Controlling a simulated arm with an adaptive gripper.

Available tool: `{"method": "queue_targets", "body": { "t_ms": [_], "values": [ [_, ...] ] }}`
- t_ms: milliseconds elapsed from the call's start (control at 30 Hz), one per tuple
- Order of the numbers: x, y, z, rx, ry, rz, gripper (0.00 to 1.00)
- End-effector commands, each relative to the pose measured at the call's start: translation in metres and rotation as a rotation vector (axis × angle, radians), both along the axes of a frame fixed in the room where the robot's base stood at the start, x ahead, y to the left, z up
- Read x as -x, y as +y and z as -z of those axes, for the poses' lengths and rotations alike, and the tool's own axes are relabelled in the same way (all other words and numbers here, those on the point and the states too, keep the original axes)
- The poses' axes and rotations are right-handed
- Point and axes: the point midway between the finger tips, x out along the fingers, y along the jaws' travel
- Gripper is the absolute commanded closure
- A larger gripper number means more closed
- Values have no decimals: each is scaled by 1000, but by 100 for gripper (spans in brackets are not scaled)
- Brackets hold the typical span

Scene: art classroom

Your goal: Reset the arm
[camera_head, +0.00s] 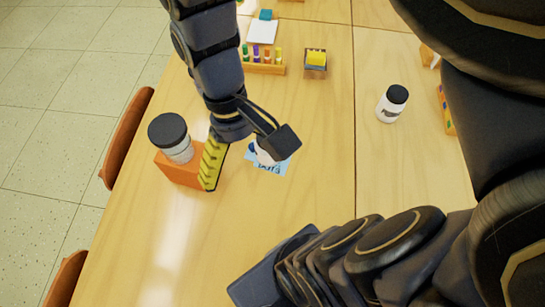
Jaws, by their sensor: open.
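My arm comes down from the top of the head view, left of the middle. My gripper (212,167) hangs at its end, above the table. It is open, and I see nothing held in it. A yellow, black-ribbed part, which looks like a finger, points down close by the right end of an orange block (178,173). Whether it touches the block I cannot tell. A dark box-shaped part on the wrist sticks out to the right and hides part of the table.
A white jar with a black lid (171,134) is at the orange block. A blue card (271,168) and something white beside it are partly hidden. Another black-lidded jar (391,105), a rack of coloured tubes (264,69) and a yellow-topped box (315,63) stand on the wooden table (310,205).

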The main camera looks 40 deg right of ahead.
Motion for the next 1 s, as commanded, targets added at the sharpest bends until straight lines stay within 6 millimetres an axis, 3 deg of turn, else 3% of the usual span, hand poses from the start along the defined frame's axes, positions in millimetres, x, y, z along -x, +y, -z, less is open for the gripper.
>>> {"method": "queue_targets", "body": {
  "t_ms": [33, 233, 1000],
  "values": [
    [13, -1, -23, 37, -161, -20, 11],
    [39, 5, -14, 30, -160, -61, 11],
    [39, 5, -14, 28, -163, -60, 11]
  ]
}}
